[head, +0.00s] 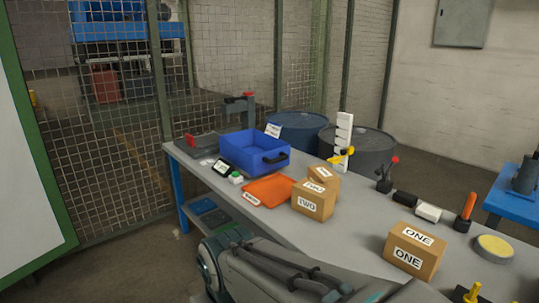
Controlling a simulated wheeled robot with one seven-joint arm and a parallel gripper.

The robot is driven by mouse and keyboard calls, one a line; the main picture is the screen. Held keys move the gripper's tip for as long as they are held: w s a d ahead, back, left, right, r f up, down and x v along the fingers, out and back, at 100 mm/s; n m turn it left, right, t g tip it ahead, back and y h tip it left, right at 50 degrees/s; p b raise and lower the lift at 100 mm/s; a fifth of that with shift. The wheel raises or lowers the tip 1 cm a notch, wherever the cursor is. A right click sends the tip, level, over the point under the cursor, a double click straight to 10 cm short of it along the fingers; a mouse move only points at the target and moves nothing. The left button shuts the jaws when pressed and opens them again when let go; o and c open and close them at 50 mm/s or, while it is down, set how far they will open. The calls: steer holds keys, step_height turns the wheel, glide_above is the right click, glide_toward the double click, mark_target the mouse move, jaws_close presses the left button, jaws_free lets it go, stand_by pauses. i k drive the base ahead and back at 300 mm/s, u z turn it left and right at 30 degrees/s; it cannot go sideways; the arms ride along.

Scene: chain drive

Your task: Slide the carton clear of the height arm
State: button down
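The height arm is a yellow piece (341,158) on a white stepped post (344,135) at the back edge of the workbench. A small brown carton (327,173) stands just in front of and left of it; I cannot tell whether they touch. A carton labelled TWO (323,205) stands before the small one and partly hides it. A carton labelled ONE (428,263) stands apart at the front right. My arm crosses the bottom of the head view, and my gripper is not visible.
An orange mat (268,190) and a blue bin (240,153) lie left of the cartons. A red-knobbed lever (385,183), a black block (404,198) and a white block (428,212) stand right of the height arm. The bench between cartons TWO and ONE is clear.

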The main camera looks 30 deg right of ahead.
mark_target(322, 174)
steer(key=i, duration=2.5)
steer(key=z, duration=2.75)
steer(key=i, duration=0.45)
steer(key=u, duration=0.4)
